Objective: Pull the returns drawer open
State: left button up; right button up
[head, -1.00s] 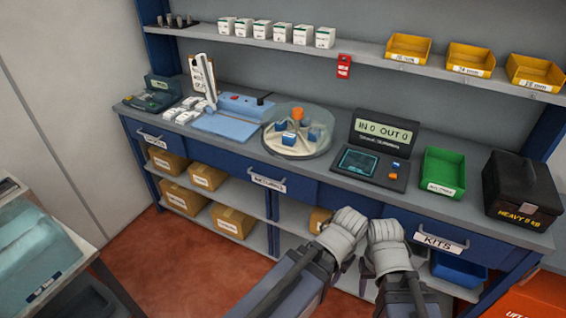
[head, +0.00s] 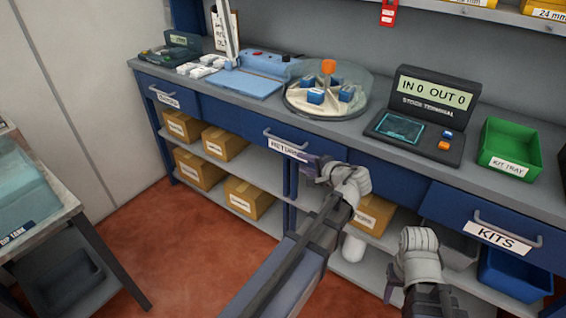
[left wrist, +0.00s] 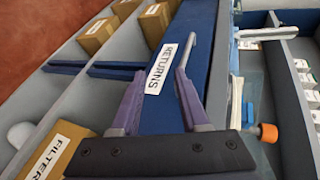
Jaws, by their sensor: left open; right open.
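The returns drawer (head: 250,128) is a blue front under the bench with a white RETURNS label and a grey bar handle (head: 285,146). It looks shut, flush with the bench front. My right gripper (head: 418,240) is open, low before the kits drawer.
The kits drawer (head: 465,212) is at right. On the bench are the round dispenser (head: 328,95), the stock terminal (head: 420,115) and a green kit tray (head: 508,150). Cardboard boxes (head: 225,143) fill the lower shelves. Red floor (head: 200,245) in front is clear.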

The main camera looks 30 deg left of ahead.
aim_at(283, 141)
pick_arm(q)
jog(key=shift+w+a+f+m+t+y+b, duration=0.1)
jog(key=shift+w+a+m+t+y+b, duration=0.35)
jog(key=shift+w+a+b, duration=1.1)
jog(key=shift+w+a+f+m+t+y+b, duration=0.15)
jog(key=shift+w+a+y, duration=0.6)
jog(key=shift+a, duration=1.75)
jog(key=shift+w+a+r+m+t+y+b, duration=0.1)
jog(key=shift+w+a+m+t+y+b, duration=0.3)
jog(key=shift+w+a+b, duration=0.9)
jog(key=shift+w+a+p, duration=0.1)
jog(key=shift+a+p, duration=0.35)
jog(key=shift+a, duration=0.3)
pick_arm(e)
notch_tip(283, 141, down, 7)
pick_arm(q)
jog(key=shift+c, duration=0.4)
pick_arm(e)
jog(key=shift+f, duration=0.1)
pick_arm(q)
grip_shut()
jog(key=shift+f, duration=0.1)
